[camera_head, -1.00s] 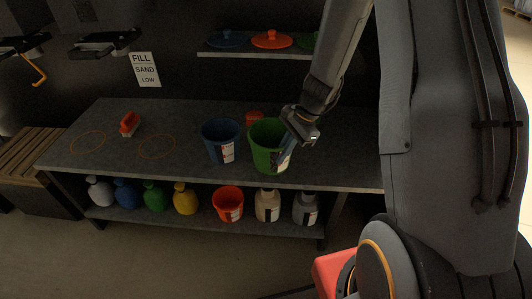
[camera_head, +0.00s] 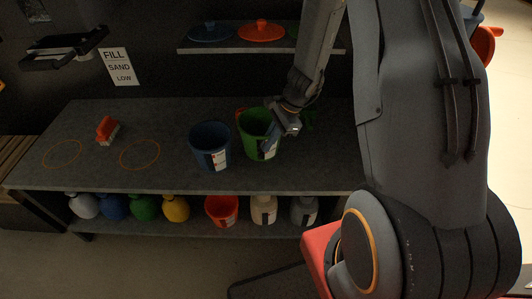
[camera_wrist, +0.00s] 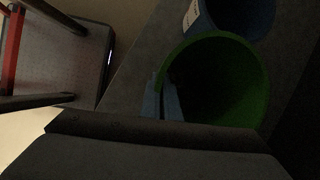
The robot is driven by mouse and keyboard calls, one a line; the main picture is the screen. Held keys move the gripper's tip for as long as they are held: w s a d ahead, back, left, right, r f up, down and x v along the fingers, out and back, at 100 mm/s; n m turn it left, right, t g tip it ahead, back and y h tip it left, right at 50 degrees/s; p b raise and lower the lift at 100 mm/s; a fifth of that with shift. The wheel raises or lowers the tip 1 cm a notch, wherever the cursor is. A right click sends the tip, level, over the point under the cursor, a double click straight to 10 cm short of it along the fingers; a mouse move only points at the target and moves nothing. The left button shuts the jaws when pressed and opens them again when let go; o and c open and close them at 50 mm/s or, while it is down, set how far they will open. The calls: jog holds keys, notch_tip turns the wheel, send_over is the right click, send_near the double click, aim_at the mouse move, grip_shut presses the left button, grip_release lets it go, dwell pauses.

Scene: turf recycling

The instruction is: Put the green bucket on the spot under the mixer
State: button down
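The green bucket (camera_head: 257,124) is at the right part of the grey bench, upright or nearly so, with a white label. It also shows in the wrist view (camera_wrist: 235,60), open and dark inside. My gripper (camera_head: 270,142) is at the bucket's near wall; in the wrist view its fingers (camera_wrist: 162,98) straddle the rim close together, shut on it. Two orange ring spots lie on the bench, a left ring (camera_head: 62,141) and a right ring (camera_head: 140,140), both empty. A black wall-mounted device (camera_head: 65,50) hangs above; I cannot tell whether it is the mixer.
A blue bucket (camera_head: 203,152) stands just left of the green one. A red brush (camera_head: 105,130) lies between the rings. Several bottles and an orange bucket (camera_head: 221,210) are on the lower shelf. A wall shelf (camera_head: 225,48) holds lids. A sign (camera_head: 118,66) reads FILL SAND LOW.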

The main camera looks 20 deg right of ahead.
jog(key=shift+f+p, duration=0.3)
jog(key=shift+f, duration=2.45)
jog(key=shift+f, duration=0.15)
jog(key=c, duration=2)
grip_release()
